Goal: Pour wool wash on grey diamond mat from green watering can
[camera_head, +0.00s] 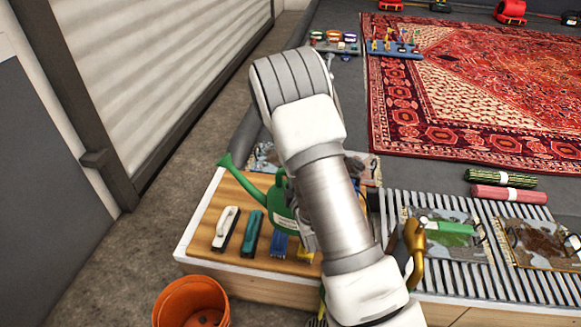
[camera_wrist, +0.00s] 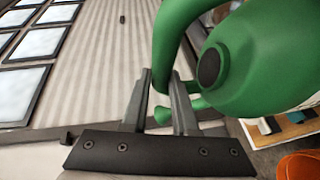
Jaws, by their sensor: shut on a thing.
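The green watering can (camera_head: 281,203) is partly hidden behind my arm in the head view, above the wooden board, its spout toward the upper left. In the wrist view the green can (camera_wrist: 262,50) fills the upper right, and my gripper (camera_wrist: 160,85) is shut on its curved handle. The can's tilt and contents cannot be told. Several patterned mats are in the head view: a greyish one (camera_head: 262,159) partly behind my arm, one (camera_head: 468,262) under a green item on the slatted rack, and a brownish one (camera_head: 550,256) at right. I cannot tell which is the grey diamond mat.
Brushes (camera_head: 225,230) lie on the wooden board (camera_head: 208,203). A brass-coloured can (camera_head: 415,247) stands by the slatted rack (camera_head: 505,283). An orange bucket (camera_head: 190,303) is on the floor. Rolled mats (camera_head: 508,194) and a big red rug (camera_head: 480,100) lie beyond.

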